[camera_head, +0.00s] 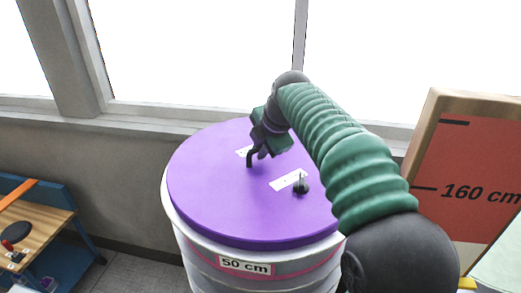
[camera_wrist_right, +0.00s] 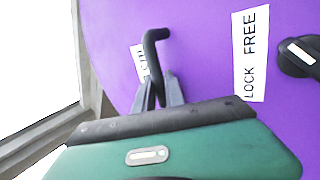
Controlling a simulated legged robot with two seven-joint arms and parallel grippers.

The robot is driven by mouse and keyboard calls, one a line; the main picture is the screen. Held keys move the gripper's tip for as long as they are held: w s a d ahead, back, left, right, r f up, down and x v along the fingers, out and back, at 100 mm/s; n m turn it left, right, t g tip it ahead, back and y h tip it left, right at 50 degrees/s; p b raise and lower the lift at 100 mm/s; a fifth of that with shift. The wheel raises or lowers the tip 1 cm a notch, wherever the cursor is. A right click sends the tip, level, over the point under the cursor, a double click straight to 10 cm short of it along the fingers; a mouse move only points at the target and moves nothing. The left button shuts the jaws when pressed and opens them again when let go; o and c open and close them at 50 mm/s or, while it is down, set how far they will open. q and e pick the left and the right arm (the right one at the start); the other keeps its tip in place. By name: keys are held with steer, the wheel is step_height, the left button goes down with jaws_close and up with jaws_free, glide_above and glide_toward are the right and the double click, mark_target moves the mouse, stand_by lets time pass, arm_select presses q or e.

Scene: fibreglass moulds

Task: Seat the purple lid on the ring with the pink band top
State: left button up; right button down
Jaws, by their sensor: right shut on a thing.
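The purple lid (camera_head: 225,190) lies flat over the top of the white ring (camera_head: 190,250), which has a pink band (camera_head: 312,270) and a "50 cm" label. The ring's pale rim shows past the lid's left edge; I cannot tell whether the lid is fully down. My right gripper (camera_head: 260,152) is over the lid's far middle, shut on its bent black handle (camera_head: 249,159). The handle (camera_wrist_right: 153,62) stands between the fingers (camera_wrist_right: 160,92) in the right wrist view. A black knob (camera_head: 301,188) sits beside a "LOCK FREE" label (camera_wrist_right: 251,53). My left gripper is not in view.
A wooden-topped blue bench (camera_head: 40,235) stands at the left. A red board marked "160 cm" (camera_head: 465,160) stands at the right. Windows and a wall (camera_head: 100,165) are behind the ring. Grey floor (camera_head: 130,270) shows between bench and ring.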

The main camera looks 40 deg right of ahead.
steer(key=shift+s+a+f, duration=0.1)
steer(key=shift+s+f, duration=0.05)
steer(key=shift+f, duration=0.5)
steer(key=c, duration=1.3)
jaws_free()
steer(key=shift+f, duration=0.1)
steer(key=v, duration=1.1)
steer(key=b+v, duration=0.1)
steer(key=v, duration=0.5)
steer(key=shift+w+r, duration=0.3)
steer(key=shift+r, duration=0.15)
